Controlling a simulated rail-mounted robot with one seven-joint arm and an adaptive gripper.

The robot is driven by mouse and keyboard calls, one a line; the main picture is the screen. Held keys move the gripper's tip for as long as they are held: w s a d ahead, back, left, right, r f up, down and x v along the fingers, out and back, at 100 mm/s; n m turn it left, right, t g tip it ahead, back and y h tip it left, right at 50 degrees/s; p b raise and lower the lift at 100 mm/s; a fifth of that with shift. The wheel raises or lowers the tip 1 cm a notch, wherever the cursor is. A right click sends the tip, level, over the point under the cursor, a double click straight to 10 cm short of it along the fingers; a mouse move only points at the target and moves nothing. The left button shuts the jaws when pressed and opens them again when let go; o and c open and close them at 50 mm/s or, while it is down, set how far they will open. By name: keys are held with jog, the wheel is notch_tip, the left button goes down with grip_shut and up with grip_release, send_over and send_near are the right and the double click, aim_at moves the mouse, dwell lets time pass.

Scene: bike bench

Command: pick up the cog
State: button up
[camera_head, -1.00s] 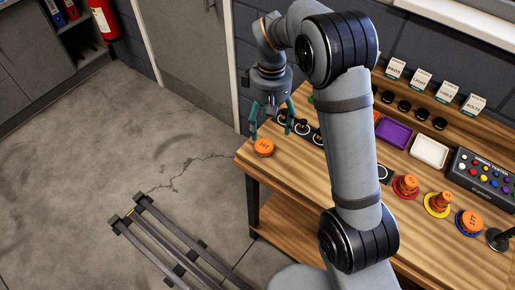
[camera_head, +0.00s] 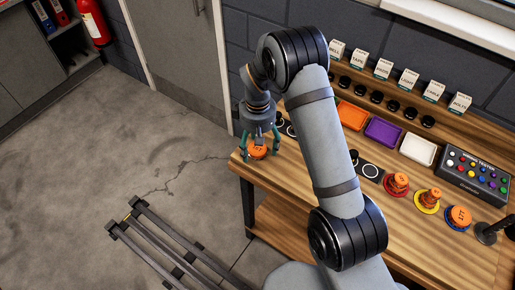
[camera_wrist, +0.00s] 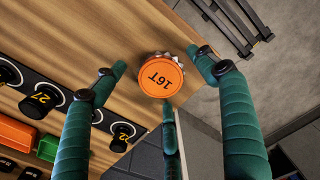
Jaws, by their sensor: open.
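The cog is an orange disc with a toothed metal rim, marked 16T in the wrist view (camera_wrist: 161,77). It lies on the wooden bench top near its left front corner, and it shows in the head view (camera_head: 257,151). My gripper (camera_head: 258,150) is above the cog, pointing down, with its green fingers spread around it. In the wrist view my gripper (camera_wrist: 165,85) is open, and the cog sits between the fingers with visible gaps on either side. I cannot tell its exact height above the cog.
Black labelled pieces (camera_wrist: 43,98) stand in a row beside the cog. An orange tray (camera_head: 352,115), a purple tray (camera_head: 383,132) and a white tray (camera_head: 418,149) sit farther right. Orange cogs on coloured discs (camera_head: 427,202) stand at the right. The bench edge is close to the cog.

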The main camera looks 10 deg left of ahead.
jog(key=shift+c, duration=0.6)
jog(key=c, duration=1.1)
jog(key=shift+c, duration=0.3)
